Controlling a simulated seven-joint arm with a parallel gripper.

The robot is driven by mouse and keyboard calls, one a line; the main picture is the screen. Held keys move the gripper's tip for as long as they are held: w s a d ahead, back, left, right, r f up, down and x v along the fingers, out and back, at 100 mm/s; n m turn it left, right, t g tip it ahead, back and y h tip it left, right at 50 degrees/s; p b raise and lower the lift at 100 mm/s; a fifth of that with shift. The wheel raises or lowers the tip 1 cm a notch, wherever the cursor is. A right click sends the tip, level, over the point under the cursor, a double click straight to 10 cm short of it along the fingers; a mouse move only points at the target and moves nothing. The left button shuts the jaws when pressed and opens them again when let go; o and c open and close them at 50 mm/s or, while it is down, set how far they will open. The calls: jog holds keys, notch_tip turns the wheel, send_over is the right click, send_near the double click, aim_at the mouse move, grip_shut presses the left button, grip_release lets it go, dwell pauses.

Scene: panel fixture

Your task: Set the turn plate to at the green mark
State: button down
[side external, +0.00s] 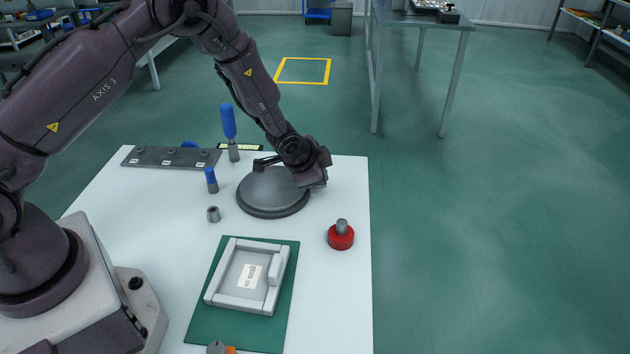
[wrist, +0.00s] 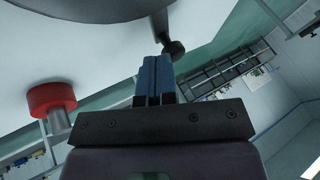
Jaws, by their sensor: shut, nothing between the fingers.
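The turn plate (side external: 273,195) is a dark grey, low domed disc on the white table in the side view. Its underside or rim fills the top of the wrist view (wrist: 90,8). A dark bar with a round knob (wrist: 174,48) shows beside the plate in the wrist view. My gripper (wrist: 153,62) has its blue fingers shut together and empty, with the tips close to the knob; I cannot tell whether they touch. In the side view my wrist is over the plate's right edge and the fingertips are hidden. I cannot make out a green mark.
A red disc with a grey peg (side external: 341,237) stands right of the plate. A grey frame (side external: 232,303) lies on a green mat (side external: 208,325) in front. Blue-topped pegs (side external: 229,124), a small grey cylinder (side external: 213,214) and a grey rail (side external: 165,157) are to the left.

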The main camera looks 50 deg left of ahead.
jog(key=w+a+n+y, duration=0.1)
jog(key=n, duration=0.1)
jog(key=shift+w+a+n+y, duration=0.3)
jog(key=shift+w+a+n, duration=0.1)
jog(key=shift+w+a+n+g+y, duration=0.4)
jog(key=shift+a+n+y, duration=0.1)
jog(key=shift+a+n, duration=0.25)
jog(key=a+n, duration=0.1)
jog(key=n, duration=0.1)
jog(key=w+a+n+g+y, duration=0.1)
jog(key=a+n, duration=0.1)
jog(key=shift+a+g+y, duration=0.1)
jog(key=shift+g+y, duration=0.2)
jog(key=a+n+g, duration=0.1)
jog(key=a+n, duration=0.1)
jog(key=shift+a+n+y, duration=0.25)
jog(key=shift+n+y, duration=0.1)
jog(key=shift+y, duration=0.05)
jog(key=a+n+g, duration=0.2)
jog(key=shift+s+a+n, duration=0.25)
jog(key=shift+s+n, duration=0.1)
jog(key=shift+n, duration=0.05)
jog(key=shift+s+a, duration=0.3)
jog(key=shift+a, duration=0.4)
